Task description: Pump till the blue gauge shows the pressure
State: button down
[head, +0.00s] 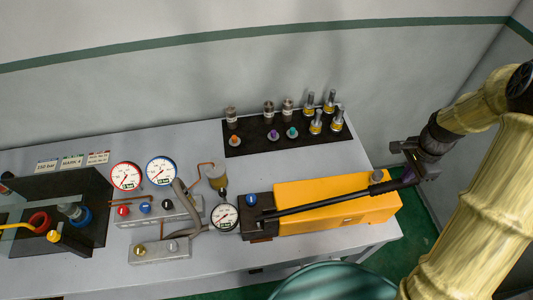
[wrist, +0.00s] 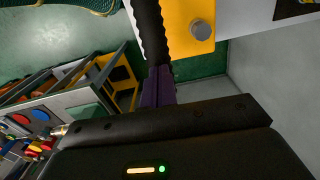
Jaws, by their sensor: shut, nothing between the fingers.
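The blue-rimmed gauge (head: 161,170) stands beside a red-rimmed gauge (head: 125,176) at the left; its needle is too small to read exactly. The yellow pump (head: 330,196) lies on the bench at the right, with a long black lever (head: 330,201) running low along it. The lever's ridged grip also shows in the wrist view (wrist: 152,35). My gripper (head: 408,177) is at the lever's right end. Its purple fingers (wrist: 158,85) are shut together with nothing held, right at the grip's end; I cannot tell whether they touch it.
A small black-rimmed gauge (head: 224,217) sits at the pump's left end. A valve block (head: 160,211) with coloured knobs stands below the large gauges. A black mat (head: 285,132) holds several fittings. Cards, one reading 150 bar (head: 47,165), stand at the left. A green bin (head: 335,282) is in front.

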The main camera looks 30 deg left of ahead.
aim_at(403, 185)
jog(key=shift+d+f+b, duration=0.15)
jog(key=shift+f+b, duration=0.2)
jog(key=shift+f, duration=0.5)
jog(key=shift+w+d+f+b, duration=0.1)
jog(key=shift+d+f+b, duration=0.05)
jog(key=shift+f+b, duration=0.9)
jog(key=shift+w+d+f+b, duration=0.15)
jog(key=shift+f+b, duration=0.1)
jog(key=shift+f, duration=0.35)
jog(key=shift+w+d+f+b, duration=0.15)
jog(key=shift+f+b, duration=0.1)
jog(key=shift+f, duration=0.3)
jog(key=shift+s, duration=0.1)
jog(key=shift+d+f+b, duration=0.1)
jog(key=shift+f+b, duration=1.45)
jog(key=shift+f, duration=0.75)
